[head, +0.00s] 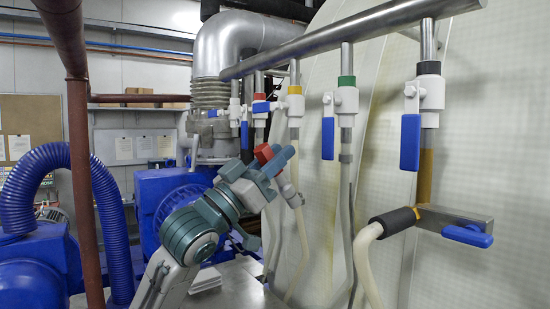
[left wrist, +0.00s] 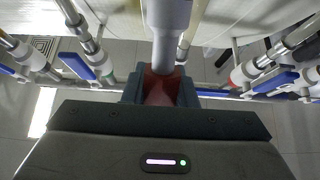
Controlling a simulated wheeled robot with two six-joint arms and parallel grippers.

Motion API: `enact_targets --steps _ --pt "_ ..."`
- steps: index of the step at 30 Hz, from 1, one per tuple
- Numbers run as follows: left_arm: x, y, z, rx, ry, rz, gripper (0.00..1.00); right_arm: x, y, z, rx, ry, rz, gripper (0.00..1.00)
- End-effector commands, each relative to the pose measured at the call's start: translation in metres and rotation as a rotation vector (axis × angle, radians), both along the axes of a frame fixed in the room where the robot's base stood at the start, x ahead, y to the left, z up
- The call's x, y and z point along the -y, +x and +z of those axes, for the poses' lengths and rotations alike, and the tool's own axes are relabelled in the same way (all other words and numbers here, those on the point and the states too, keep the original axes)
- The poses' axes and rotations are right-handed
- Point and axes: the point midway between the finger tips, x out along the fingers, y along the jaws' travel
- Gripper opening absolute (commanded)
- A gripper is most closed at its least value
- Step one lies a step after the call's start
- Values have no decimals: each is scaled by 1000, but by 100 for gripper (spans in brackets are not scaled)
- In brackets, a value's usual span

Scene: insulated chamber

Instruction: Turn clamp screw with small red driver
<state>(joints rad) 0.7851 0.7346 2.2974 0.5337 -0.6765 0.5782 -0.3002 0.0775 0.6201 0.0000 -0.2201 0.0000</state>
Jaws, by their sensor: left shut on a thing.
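My left gripper (head: 270,161) is raised in front of the row of valves and hoses. It is shut on the small red driver (head: 263,152), whose red end shows between and above the fingers. In the left wrist view the gripper (left wrist: 160,92) has its two dark jaws on either side of the red driver (left wrist: 160,86). A pale grey cylinder (left wrist: 170,35) lies straight beyond the red part; I cannot tell whether they touch. A hose fitting (head: 290,193) is close to the right of the gripper in the head view. The clamp screw itself is not discernible. My right gripper is not in view.
A slanting metal manifold pipe (head: 340,42) runs above, with several valves with blue handles (head: 410,142) hanging from it. Pale hoses (head: 368,265) hang below. A blue machine (head: 165,200) stands behind my arm, and a brown vertical pipe (head: 80,180) at the left.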

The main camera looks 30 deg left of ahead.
Motion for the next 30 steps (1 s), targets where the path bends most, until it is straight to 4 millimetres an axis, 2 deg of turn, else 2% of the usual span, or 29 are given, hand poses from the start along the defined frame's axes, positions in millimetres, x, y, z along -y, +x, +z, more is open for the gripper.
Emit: enact_targets --steps 11,12,15,16,25,30 --pt "0 0 0 0 0 0 0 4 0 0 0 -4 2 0" --pt "0 0 0 0 0 0 27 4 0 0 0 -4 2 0" --pt "0 0 0 0 0 0 47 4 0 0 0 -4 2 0" --pt "0 0 0 0 0 0 51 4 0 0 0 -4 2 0" --pt "0 0 -1 0 1 1 51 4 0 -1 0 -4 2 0" --pt "-4 -7 -9 0 4 4 51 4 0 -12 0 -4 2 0"
